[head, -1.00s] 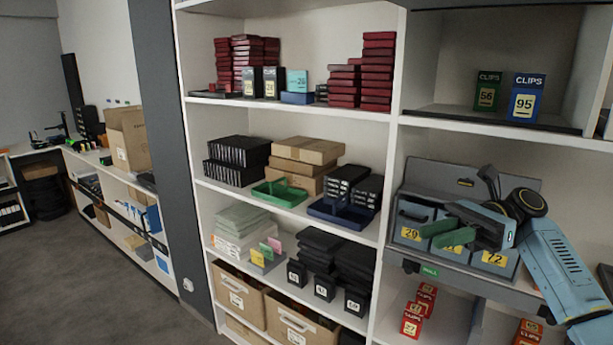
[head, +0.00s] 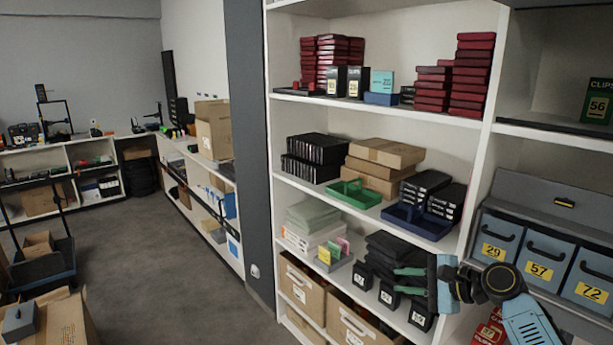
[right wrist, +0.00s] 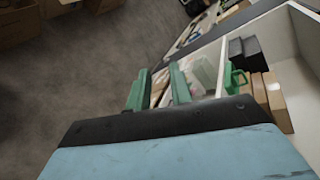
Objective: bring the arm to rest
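My right gripper (head: 397,281) is in front of the shelf unit in the head view, at the right of the lower middle. Its two green fingers point left and stand apart, with nothing between them. In the right wrist view the fingers (right wrist: 155,88) also show a gap, with floor and shelving beyond. My right arm (head: 528,318) comes in from the lower right corner. The gripper overlaps the black boxes (head: 392,248) in the picture; I cannot tell how near it is to them. My left gripper is not in view.
Red boxes (head: 487,331) show below the arm. Cartons (head: 305,284) fill the lowest visible shelf. A carton (head: 62,325) stands at lower left. The grey floor (head: 165,262) between is open.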

